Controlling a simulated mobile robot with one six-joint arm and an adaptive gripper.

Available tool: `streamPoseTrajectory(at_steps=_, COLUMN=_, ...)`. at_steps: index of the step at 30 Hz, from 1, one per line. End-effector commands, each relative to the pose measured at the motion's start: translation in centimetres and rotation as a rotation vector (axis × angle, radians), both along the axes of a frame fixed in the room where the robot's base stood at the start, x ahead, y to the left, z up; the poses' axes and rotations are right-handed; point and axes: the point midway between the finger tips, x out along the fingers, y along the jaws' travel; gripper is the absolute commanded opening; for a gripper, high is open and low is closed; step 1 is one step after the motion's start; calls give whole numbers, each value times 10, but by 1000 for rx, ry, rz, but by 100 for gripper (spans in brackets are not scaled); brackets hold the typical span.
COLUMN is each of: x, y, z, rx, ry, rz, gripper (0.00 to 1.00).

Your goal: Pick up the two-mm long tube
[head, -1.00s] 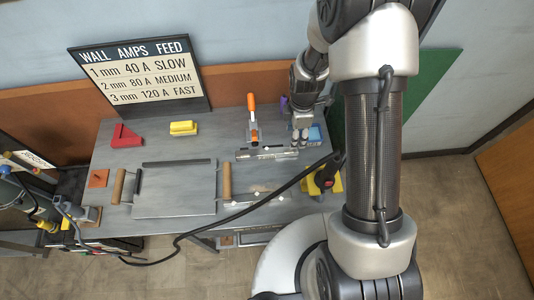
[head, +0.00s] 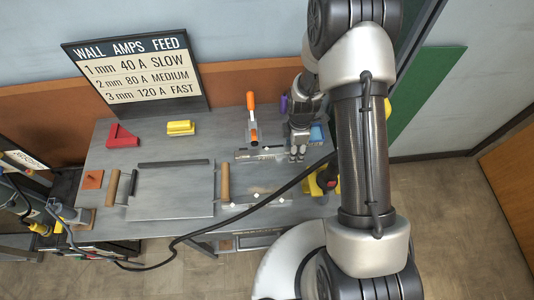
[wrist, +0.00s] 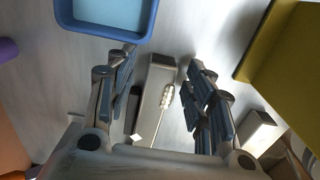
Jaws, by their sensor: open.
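In the wrist view a grey square metal tube (wrist: 160,75) lies between the spread fingers of my gripper (wrist: 162,100). Its near part runs down toward the gripper body. A thin rod with a beaded, pale end lies along its right side, and a darker narrow piece (wrist: 133,108) lies to its left. I cannot read a wall thickness on any tube. A short tube (wrist: 258,131) lies to the right, outside the fingers. In the head view my gripper (head: 298,154) is open over the right part of the bench, where it partly hides what is beneath.
A blue tray (head: 317,134) is just right of my gripper, and a yellow object (wrist: 285,65) stands at the right in the wrist view. An orange-handled tool (head: 252,120) stands left of my gripper. A black cable (head: 255,205) crosses the front. The wall sign (head: 135,75) lists thicknesses.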

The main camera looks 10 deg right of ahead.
Motion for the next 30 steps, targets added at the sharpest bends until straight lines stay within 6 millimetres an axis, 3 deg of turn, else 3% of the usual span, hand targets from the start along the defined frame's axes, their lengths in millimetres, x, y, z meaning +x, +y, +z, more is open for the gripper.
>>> streamPoseTrajectory(at_steps=22, x=0, y=0, z=0, rx=0, ry=1, rz=0, gripper=0)
streamPoseTrajectory(at_steps=30, x=0, y=0, z=1, rx=0, ry=0, rz=0, gripper=0)
